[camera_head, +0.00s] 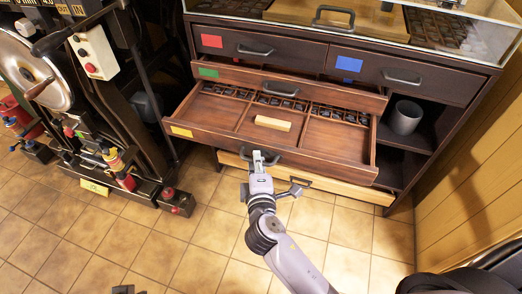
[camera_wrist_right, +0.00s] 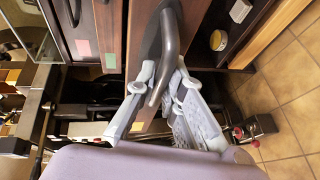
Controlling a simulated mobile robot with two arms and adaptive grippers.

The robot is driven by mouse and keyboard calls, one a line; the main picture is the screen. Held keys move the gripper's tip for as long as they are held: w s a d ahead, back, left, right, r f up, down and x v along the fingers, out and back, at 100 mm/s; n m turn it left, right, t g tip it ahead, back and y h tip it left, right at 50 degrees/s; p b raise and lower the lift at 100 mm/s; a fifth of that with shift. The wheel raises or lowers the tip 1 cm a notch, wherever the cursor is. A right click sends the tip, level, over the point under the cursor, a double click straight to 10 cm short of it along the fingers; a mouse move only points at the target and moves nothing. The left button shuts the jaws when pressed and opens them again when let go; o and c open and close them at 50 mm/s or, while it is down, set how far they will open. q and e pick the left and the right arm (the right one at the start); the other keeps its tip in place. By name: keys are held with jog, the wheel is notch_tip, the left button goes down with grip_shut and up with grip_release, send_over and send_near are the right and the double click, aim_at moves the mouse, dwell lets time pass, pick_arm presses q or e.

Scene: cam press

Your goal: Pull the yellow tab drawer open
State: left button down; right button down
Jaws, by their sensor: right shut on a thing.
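The yellow tab drawer (camera_head: 340,171) stands pulled out from the dark wooden cabinet, its yellow tab (camera_head: 181,131) at the left of its front. Its compartments show, with dark small type at the back and a pale wooden block (camera_head: 272,123) in the middle one. My right gripper (camera_head: 262,159) is at the middle of the drawer front, shut on its dark handle (camera_head: 290,161). In the right wrist view the curved handle (camera_wrist_right: 167,50) passes between the pale fingers (camera_wrist_right: 155,88). Small dark tips at the bottom left of the head view may be my left gripper, mostly cut off.
The green tab drawer (camera_head: 310,93) above is partly open. A pale wooden drawer (camera_head: 325,182) below sticks out slightly. A grey cup (camera_head: 406,117) stands on the right shelf. A black press (camera_head: 75,110) stands close on the left. Tiled floor (camera_head: 200,235) in front is mostly clear.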

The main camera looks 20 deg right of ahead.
jog(key=shift+s+a, duration=0.5)
jog(key=shift+s, duration=0.2)
jog(key=c, duration=1.9)
grip_release()
jog(key=shift+c, duration=0.2)
jog(key=v, duration=1.2)
